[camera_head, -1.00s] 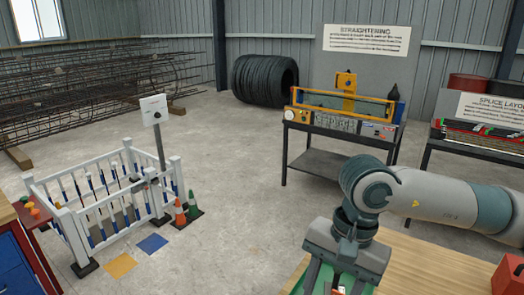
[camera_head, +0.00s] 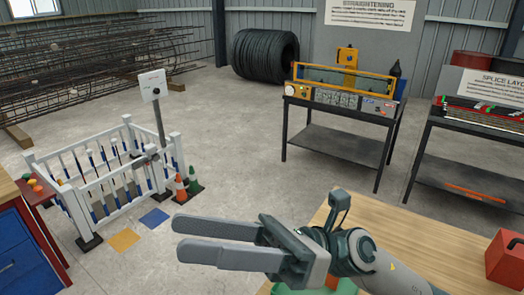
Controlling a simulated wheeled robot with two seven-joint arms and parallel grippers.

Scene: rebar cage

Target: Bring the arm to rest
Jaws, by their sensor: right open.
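My right gripper (camera_head: 205,240) reaches in from the lower right, with its two grey fingers pointing left. The fingers are apart with nothing between them. The gripper is in the air near the left edge of the wooden table (camera_head: 440,255). Part of an orange and green object (camera_head: 312,285) shows beneath the gripper; the rest of it is hidden. My left gripper is not in view.
A red box (camera_head: 505,258) stands on the table at the right. The straightening bench (camera_head: 335,140) stands behind.

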